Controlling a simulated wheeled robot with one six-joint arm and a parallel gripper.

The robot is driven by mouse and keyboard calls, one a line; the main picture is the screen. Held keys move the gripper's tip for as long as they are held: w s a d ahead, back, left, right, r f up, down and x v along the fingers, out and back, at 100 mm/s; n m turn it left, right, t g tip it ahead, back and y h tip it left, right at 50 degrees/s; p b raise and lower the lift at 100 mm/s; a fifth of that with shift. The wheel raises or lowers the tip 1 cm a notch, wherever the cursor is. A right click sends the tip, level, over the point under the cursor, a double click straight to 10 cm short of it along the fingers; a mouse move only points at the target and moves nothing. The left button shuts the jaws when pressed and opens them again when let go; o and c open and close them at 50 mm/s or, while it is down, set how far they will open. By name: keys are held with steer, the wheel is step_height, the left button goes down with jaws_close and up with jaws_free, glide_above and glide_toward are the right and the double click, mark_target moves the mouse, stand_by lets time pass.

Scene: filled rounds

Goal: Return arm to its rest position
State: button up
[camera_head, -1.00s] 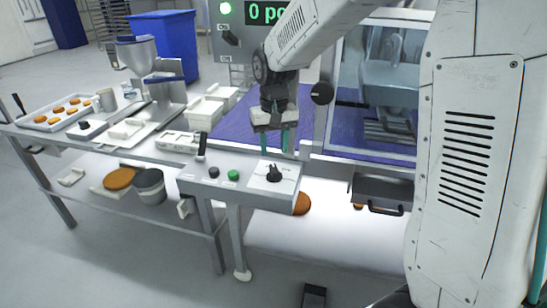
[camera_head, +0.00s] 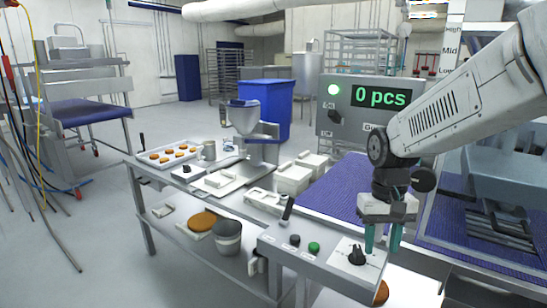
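My gripper (camera_head: 383,238) hangs from the arm at the right of the head view, its two green fingers pointing down. The fingers are apart with nothing seen between them. It is above and a little right of the black knob (camera_head: 357,255) on the control panel (camera_head: 318,268). I cannot tell how far above the panel it is. The arm is bent, with its white link coming in from the right edge.
A display box (camera_head: 350,128) reads 0 pcs behind the gripper. A purple conveyor belt (camera_head: 335,192) lies behind the panel. A tray of filled rounds (camera_head: 165,154), a hopper machine (camera_head: 245,120) and white containers (camera_head: 293,178) stand on the left table. Open floor lies at the left.

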steer(key=s+d+r+t, duration=0.1)
steer(key=s+r, duration=0.2)
steer(key=s, duration=0.8)
steer(key=s+d+r+t, duration=0.1)
steer(key=s+r, duration=0.2)
steer(key=s, duration=0.7)
steer(key=shift+s+r+t, duration=0.25)
steer(key=shift+s+t, duration=0.1)
steer(key=shift+t, duration=0.05)
steer(key=shift+d, duration=0.2)
